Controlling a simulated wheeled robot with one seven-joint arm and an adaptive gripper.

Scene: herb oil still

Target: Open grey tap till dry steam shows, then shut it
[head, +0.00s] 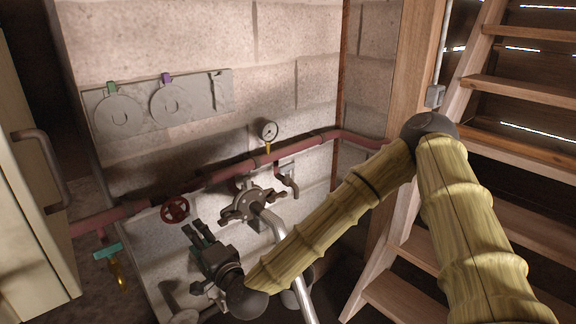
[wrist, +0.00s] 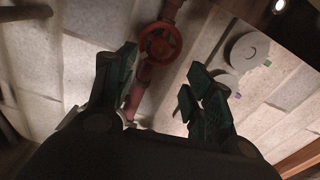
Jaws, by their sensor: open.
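A small grey tap (head: 288,182) hangs under the red pipe, right of the gauge, in the head view. No steam shows at its mouth, and I cannot tell how its handle is turned. My gripper (head: 194,232) is open and empty, below and right of the red handwheel and well left of the grey tap. In the wrist view my gripper's dark green fingers (wrist: 160,72) stand apart, with the red handwheel (wrist: 160,43) beyond them. The grey tap cannot be made out there.
The red pipe (head: 225,173) runs along the block wall. It carries a round gauge (head: 268,131) and a teal-handled tap (head: 107,250). Wooden stairs (head: 520,90) stand right, a cream door (head: 30,190) left.

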